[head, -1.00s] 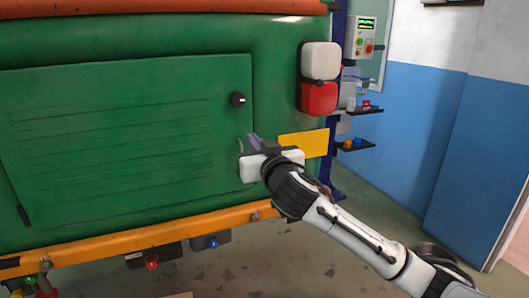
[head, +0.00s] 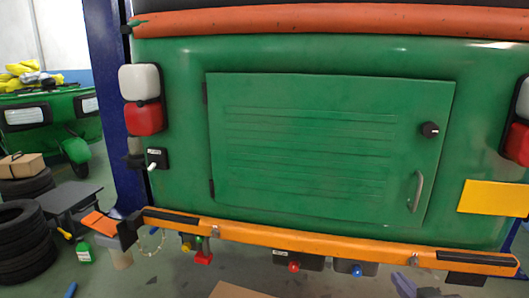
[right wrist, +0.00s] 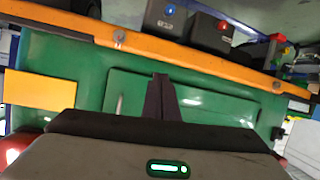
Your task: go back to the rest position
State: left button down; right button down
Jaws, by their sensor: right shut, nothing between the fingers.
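My right gripper (head: 403,284) shows only as a fingertip sliver at the bottom right of the head view, below the orange bumper. In the right wrist view its dark fingers (right wrist: 160,98) are together and empty, with the green rickshaw back behind them. The green hatch (head: 320,150) is closed, with a black knob (head: 430,130) and a grey handle (head: 417,191) on its right side. My right gripper is apart from the handle in the head view. My left gripper is not in view.
The orange bumper (head: 330,240) crosses below the hatch, with small boxes bearing red (head: 293,267) and blue buttons under it. A blue post (head: 108,110) stands left. Stacked tyres (head: 20,235) and a dark stand (head: 70,200) are further left. A yellow plate (head: 492,198) is at right.

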jog(key=s+a+f+g+y, duration=0.1)
jog(key=s+a+f, duration=0.3)
jog(key=s+f, duration=0.4)
jog(key=s+a+f+n+g+y, duration=0.1)
jog(key=s+a+f+g, duration=0.1)
jog(key=s+a+f, duration=0.3)
jog(key=s+a+f+n+g+y, duration=0.1)
jog(key=s+a+f, duration=0.3)
jog(key=s+f, duration=0.9)
jog(key=shift+a+f+g+y, duration=0.25)
jog(key=shift+f+g+y, duration=0.15)
jog(key=shift+f+g, duration=0.4)
jog(key=shift+w, duration=0.1)
